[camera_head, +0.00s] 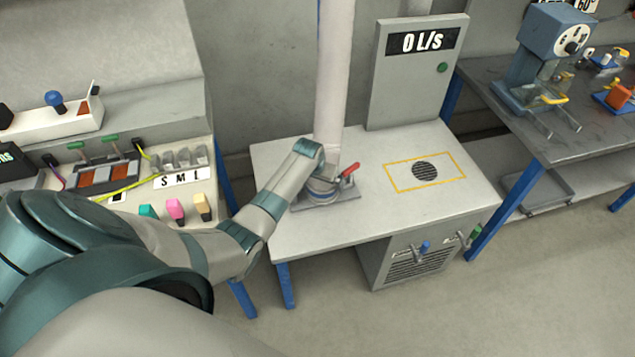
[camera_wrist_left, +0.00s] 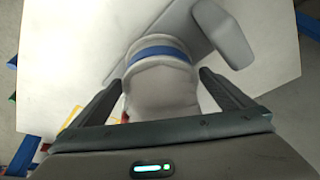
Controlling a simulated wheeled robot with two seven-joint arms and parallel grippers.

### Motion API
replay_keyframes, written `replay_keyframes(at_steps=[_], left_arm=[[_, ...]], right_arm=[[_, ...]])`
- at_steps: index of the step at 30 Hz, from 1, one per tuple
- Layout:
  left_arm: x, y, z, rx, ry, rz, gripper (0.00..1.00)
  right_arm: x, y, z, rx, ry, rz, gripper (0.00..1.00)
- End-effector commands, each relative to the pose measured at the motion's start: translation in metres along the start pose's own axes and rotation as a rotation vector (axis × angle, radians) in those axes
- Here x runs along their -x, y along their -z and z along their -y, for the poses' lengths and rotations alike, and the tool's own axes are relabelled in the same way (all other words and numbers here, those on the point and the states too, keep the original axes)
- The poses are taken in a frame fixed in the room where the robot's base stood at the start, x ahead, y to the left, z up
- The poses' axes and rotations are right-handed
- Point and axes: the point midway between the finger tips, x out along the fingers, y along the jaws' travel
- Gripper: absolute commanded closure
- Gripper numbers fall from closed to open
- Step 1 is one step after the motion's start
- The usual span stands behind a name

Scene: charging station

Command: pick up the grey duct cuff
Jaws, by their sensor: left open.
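The grey duct cuff (camera_head: 322,190), a pale round collar with a blue band, sits on a grey base plate (camera_head: 347,193) on the white table. It also shows in the left wrist view (camera_wrist_left: 162,88), with its blue band across it. My left gripper (camera_head: 318,172) is at the cuff. In the left wrist view, the open fingers (camera_wrist_left: 160,80) stand on both sides of the cuff; I cannot tell whether they touch it. The arm partly hides the cuff in the head view. My right gripper is not in view.
A red handle (camera_head: 349,170) sticks up close beside the cuff. A pale vertical duct (camera_head: 334,70) rises behind my gripper. The white table (camera_head: 385,222) is clear around the yellow-framed vent (camera_head: 425,170). A control panel (camera_head: 418,75) stands at its back.

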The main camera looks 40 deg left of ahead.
Motion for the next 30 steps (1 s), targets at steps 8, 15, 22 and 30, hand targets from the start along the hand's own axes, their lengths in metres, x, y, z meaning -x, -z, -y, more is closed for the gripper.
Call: replay_keyframes(at_steps=[8, 15, 22, 30], left_arm=[[-0.019, 0.001, -0.001, 0.001, -0.001, -0.001, 0.00], [-0.021, 0.000, -0.001, 0.000, -0.001, -0.001, 0.00], [-0.021, 0.000, -0.001, 0.000, -0.001, -0.001, 0.00], [-0.021, 0.000, -0.001, 0.000, -0.001, -0.001, 0.50]], right_arm=[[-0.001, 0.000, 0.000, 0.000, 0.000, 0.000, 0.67], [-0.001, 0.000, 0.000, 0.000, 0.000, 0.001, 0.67], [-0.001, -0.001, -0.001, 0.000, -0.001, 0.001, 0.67], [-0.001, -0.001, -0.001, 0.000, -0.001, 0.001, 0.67]])
